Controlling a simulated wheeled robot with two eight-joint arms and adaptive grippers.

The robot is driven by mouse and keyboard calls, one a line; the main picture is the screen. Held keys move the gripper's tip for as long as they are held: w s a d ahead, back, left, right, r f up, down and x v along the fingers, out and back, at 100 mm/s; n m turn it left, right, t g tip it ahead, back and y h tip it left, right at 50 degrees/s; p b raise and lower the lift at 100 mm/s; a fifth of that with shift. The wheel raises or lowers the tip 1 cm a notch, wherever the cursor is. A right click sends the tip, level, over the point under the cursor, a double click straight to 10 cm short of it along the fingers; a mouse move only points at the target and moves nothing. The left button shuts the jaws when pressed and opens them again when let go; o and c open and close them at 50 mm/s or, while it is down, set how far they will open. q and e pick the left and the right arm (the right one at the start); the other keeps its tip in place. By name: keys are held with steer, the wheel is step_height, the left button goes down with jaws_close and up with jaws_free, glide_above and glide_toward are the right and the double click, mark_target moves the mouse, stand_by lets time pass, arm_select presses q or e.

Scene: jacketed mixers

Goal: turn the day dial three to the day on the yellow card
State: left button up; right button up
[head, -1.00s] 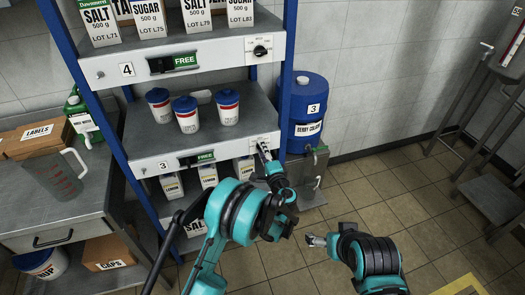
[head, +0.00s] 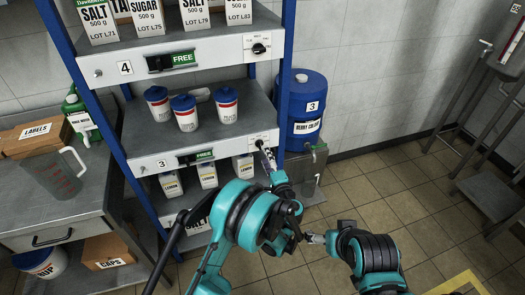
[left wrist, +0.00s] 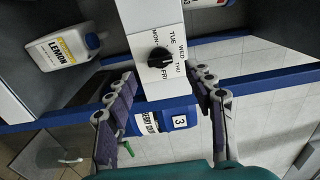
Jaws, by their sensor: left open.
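Day dial three is a black round knob (left wrist: 160,58) on a white plate with day names MON to FRI around it; I cannot read its pointer surely. In the head view the plate (head: 262,138) sits at the right end of the shelf edge marked 3, and the knob is mostly hidden by my left gripper (head: 265,154). In the left wrist view the fingers of my left gripper (left wrist: 164,80) are spread, one on each side below the knob, apart from it. My right gripper (head: 314,238) hangs lower right, over the floor; its jaws are too small to judge. No yellow card shows.
Shelf four above has its own dial (head: 260,46). Blue posts frame the rack. White tubs (head: 186,112) stand on shelf three, and lemon bottles (head: 207,174) below. A blue barrel (head: 303,105) stands close to the right of the dial. The tiled floor (head: 400,180) at right is open.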

arm_select(q)
steer(key=v, duration=0.6)
steer(key=shift+s, duration=0.1)
steer(key=s+a+r+n+g, duration=0.4)
steer(key=a, duration=0.5)
steer(key=s+a+r+n+g, duration=0.3)
steer(key=a+r, duration=0.1)
steer(key=a, duration=0.5)
steer(key=s+a+n+g+h, duration=0.1)
steer(key=s+n+h, duration=0.1)
steer(key=s, duration=0.8)
steer(key=s+a+n+g+h, duration=0.2)
steer(key=s+n, duration=0.3)
steer(key=s, duration=0.6)
steer(key=shift+s+a+f+h, duration=0.2)
steer(key=shift+s+a+h, duration=0.1)
steer(key=shift+h, duration=0.5)
